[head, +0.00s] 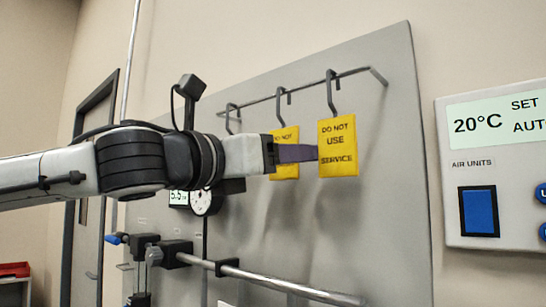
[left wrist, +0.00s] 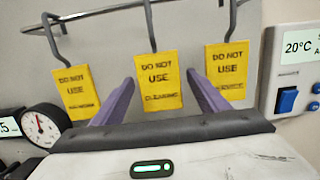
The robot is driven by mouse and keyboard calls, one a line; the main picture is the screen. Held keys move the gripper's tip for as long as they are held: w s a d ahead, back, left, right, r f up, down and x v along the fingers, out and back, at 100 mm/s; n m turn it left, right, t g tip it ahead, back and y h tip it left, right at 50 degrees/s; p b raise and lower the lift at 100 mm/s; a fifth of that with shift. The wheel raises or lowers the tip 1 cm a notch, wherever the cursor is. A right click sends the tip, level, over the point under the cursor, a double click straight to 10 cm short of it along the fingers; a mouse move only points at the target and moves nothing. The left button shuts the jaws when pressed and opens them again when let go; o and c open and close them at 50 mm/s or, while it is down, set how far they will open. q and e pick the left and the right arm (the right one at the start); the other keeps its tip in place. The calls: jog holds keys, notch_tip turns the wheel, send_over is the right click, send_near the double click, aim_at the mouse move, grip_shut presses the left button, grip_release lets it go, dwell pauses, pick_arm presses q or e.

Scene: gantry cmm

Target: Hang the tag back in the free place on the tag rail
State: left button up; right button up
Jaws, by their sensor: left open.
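Three yellow DO NOT USE tags hang by grey hooks at the tag rail (head: 300,88). The SERVICE tag (head: 338,147) is rightmost and also shows in the left wrist view (left wrist: 227,73). The CLEANING tag (left wrist: 158,80) is in the middle, partly hidden by my gripper in the head view (head: 286,139). The left tag (left wrist: 75,92) shows in the left wrist view; my arm hides it in the head view. My left gripper (head: 312,153) is open, its purple fingers on either side of the CLEANING tag; contact cannot be told. My right gripper is out of view.
The rail stands off a grey panel (head: 380,220); its right end beyond the SERVICE tag is bare. A dial gauge (left wrist: 40,127) is at left. A horizontal bar (head: 270,280) runs below my arm. A control box (head: 500,165) is on the right wall.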

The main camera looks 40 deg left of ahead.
pick_arm(q)
jog(key=s+f, duration=0.1)
jog(key=s, duration=0.9)
jog(key=shift+a+f, duration=0.25)
jog(key=shift+a, duration=0.15)
